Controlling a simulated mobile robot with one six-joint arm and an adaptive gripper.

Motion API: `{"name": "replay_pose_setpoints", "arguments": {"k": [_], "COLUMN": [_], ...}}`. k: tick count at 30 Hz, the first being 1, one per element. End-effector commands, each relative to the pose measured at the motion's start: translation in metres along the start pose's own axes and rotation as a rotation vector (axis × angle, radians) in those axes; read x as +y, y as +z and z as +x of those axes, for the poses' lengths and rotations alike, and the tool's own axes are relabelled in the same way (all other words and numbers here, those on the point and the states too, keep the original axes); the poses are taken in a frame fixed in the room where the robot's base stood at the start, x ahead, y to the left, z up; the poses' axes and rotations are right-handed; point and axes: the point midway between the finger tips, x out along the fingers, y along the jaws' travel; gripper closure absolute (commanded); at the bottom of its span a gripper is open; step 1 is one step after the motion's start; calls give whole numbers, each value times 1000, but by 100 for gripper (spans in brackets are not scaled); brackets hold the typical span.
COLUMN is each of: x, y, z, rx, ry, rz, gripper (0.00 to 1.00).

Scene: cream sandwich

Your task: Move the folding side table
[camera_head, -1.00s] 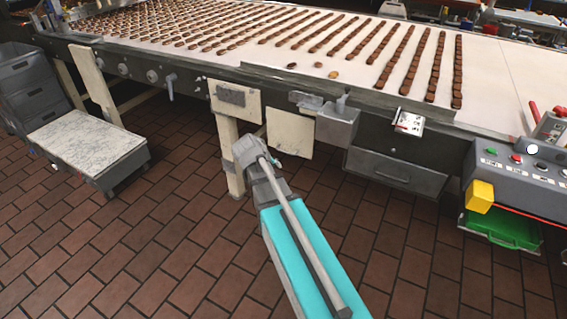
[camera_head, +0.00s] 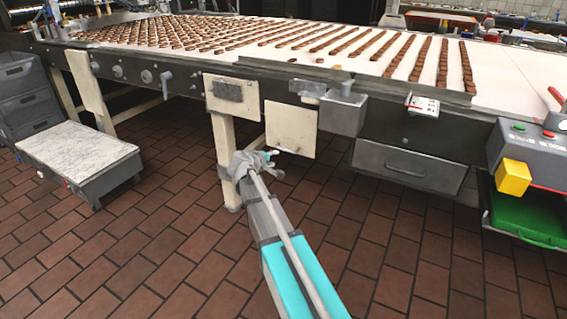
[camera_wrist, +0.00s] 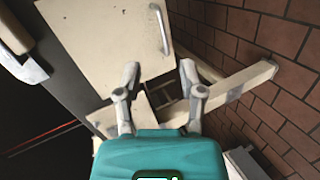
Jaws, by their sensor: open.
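A flat cream panel with a small metal handle, apparently the folding side table (camera_head: 290,130), hangs folded down against the side of the long conveyor. My gripper (camera_head: 276,164) is low in front of the conveyor, just below the panel's lower left part in the picture. In the wrist view the panel (camera_wrist: 95,35) fills the upper left, with its handle near its right edge. My gripper's two fingers (camera_wrist: 162,92) are spread apart and nothing shows between them. The left finger overlaps the panel's edge; I cannot tell whether it touches.
The conveyor (camera_head: 510,85) carries rows of brown pieces. A cream leg (camera_head: 224,140) stands close behind my gripper. A grey drawer (camera_head: 410,165) and a control box (camera_head: 535,150) are to the right. A low marble-topped cart (camera_head: 75,150) is at left. Brick floor in front is clear.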

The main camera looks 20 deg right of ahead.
Motion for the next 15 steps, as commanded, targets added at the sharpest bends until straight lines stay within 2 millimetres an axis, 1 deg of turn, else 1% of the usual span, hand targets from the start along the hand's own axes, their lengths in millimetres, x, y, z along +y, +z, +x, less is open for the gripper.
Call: {"name": "replay_pose_setpoints", "arguments": {"k": [1, 6, 10, 15], "x": [-14, -25, -30, -32], "y": [-5, -20, -28, -35], "z": [13, 33, 43, 50], "rx": [9, 42, 61, 75], "ry": [23, 102, 149, 185], "rz": [-17, -78, -116, -146], "gripper": [49, 49, 49, 49]}}
